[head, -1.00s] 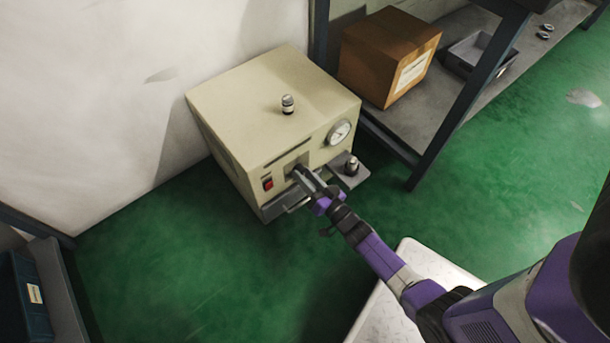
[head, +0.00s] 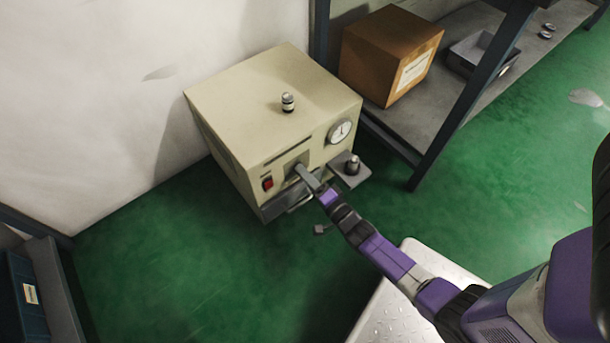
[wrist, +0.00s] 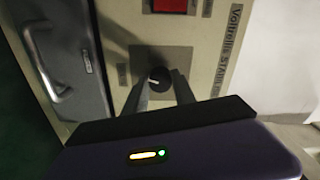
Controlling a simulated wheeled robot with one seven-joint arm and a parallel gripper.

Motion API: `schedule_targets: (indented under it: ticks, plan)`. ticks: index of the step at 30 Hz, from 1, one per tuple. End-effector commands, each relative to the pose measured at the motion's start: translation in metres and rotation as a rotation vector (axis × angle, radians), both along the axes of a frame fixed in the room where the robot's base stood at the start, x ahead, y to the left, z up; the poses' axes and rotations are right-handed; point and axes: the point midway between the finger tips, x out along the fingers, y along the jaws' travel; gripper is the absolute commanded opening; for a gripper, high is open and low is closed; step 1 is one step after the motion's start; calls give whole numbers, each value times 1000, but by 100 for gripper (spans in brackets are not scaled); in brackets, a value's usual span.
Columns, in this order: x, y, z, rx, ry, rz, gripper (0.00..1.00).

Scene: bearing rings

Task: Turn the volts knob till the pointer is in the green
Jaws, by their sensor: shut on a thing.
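The volts knob (wrist: 159,77) is a small dark round knob with a light mark, on the beige front panel in the wrist view. My gripper (wrist: 159,85) has one finger on each side of it and is shut on it. In the head view my gripper (head: 300,172) reaches the front of the beige machine (head: 240,95) and hides the knob. The round white gauge (head: 341,131) is on the machine's front, upper right. Its thin dark pointer is too small to read against any green zone.
A red switch (head: 268,184) is left of my gripper. A small metal part (head: 352,165) stands on a grey side plate (head: 358,179), and another (head: 288,102) on the machine's top. A shelf with a cardboard box (head: 385,60) is right.

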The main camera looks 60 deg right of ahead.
Motion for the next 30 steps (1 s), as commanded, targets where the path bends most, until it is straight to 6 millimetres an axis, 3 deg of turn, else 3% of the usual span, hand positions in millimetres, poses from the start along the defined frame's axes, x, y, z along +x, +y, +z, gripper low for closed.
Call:
schedule_targets:
  ticks: [21,22,24,25,30]
  plan:
    - [-2,-1,-1,75,-18,-2,0]
    - [-2,-1,-1,75,-18,-2,33]
    - [-2,-1,-1,75,-18,-2,47]
    - [-2,-1,-1,75,-18,-2,53]
    - [-1,0,-1,75,-19,0,53]
